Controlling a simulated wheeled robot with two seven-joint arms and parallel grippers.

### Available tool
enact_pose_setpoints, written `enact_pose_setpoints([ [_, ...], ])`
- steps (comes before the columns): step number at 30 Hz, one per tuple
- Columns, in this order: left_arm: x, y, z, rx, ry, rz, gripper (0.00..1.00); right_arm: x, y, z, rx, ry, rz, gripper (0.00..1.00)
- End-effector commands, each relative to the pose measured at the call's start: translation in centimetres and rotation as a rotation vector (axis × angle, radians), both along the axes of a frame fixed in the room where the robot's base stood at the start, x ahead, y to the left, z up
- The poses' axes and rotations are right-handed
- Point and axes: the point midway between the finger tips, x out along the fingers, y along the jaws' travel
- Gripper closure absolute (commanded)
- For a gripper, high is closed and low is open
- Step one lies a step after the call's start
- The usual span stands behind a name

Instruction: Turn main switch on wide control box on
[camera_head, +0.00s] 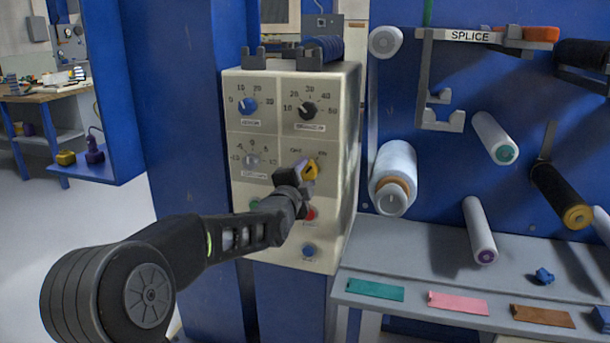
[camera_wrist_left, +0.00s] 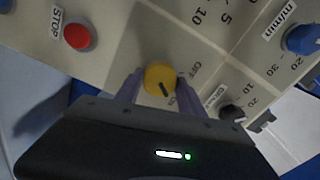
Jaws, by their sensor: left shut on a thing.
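The wide control box (camera_head: 342,120) is a cream panel with several knobs and buttons. Its main switch is a yellow knob (camera_head: 311,171) at the right of the panel, under the OFF and ON labels. It also shows in the left wrist view (camera_wrist_left: 158,76). My left gripper (camera_head: 303,170) is shut on this knob, with a purple-grey finger on each side of it. In the left wrist view the knob's dark mark slants down and right, away from the OFF label and toward a partly hidden label. My right gripper is out of view.
A red STOP button (camera_wrist_left: 77,36) sits near the knob, and a blue button (camera_head: 309,250) is lower on the panel. A blue knob (camera_head: 248,105) and a black knob (camera_head: 307,110) are above. A grey shelf (camera_head: 415,260) and film rollers (camera_head: 394,178) stand to the right.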

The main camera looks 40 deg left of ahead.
Motion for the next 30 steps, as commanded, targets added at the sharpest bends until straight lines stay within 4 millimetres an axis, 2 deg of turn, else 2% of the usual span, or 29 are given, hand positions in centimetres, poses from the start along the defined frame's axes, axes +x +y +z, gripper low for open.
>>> enact_pose_setpoints([
  [1,0.0,0.0,0.0,0.003,0.001,-0.001,0.94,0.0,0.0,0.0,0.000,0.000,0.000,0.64],
  [2,0.0,0.0,0.0,0.003,0.001,-0.001,0.53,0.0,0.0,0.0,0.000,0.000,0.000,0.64],
  [9,0.0,0.0,0.0,0.001,0.000,-0.001,0.33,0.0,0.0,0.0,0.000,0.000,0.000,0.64],
  [20,-0.3,-0.1,0.1,0.000,0.000,0.000,0.32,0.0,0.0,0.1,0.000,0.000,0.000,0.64],
  [23,-1.2,-0.4,0.1,0.000,0.000,0.000,0.32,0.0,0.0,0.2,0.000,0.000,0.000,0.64],
  [30,-4.8,-1.7,0.2,0.000,-0.001,0.000,0.32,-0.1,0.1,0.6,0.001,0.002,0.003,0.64],
])
